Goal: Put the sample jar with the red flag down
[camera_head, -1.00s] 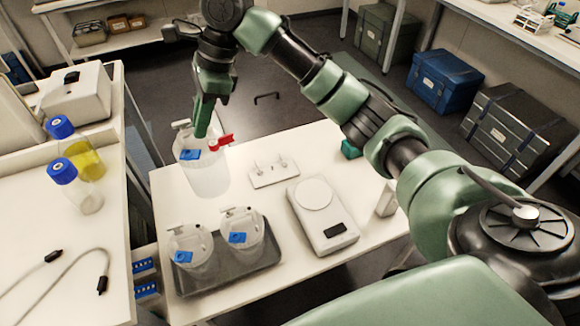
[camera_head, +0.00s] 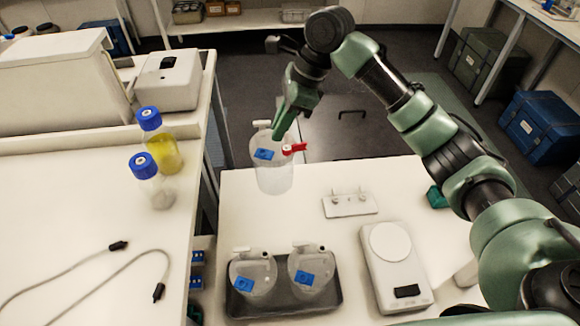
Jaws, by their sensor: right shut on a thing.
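The sample jar with the red flag (camera_head: 274,178) is clear, with a blue label and a red tab at its lid. My right gripper (camera_head: 281,132) is shut on it at the lid and holds it upright. The jar shows over the far left part of the white table (camera_head: 240,215); I cannot tell whether its base touches the table. The fingertips are partly hidden against the lid. My left gripper is not in view.
Two similar jars with blue labels, one (camera_head: 252,273) left and one (camera_head: 311,270) right, stand in a dark tray (camera_head: 285,308). A scale (camera_head: 393,268) and a small white plate with pegs (camera_head: 350,205) are to the right. Blue-capped bottles (camera_head: 160,145) stand on the left bench.

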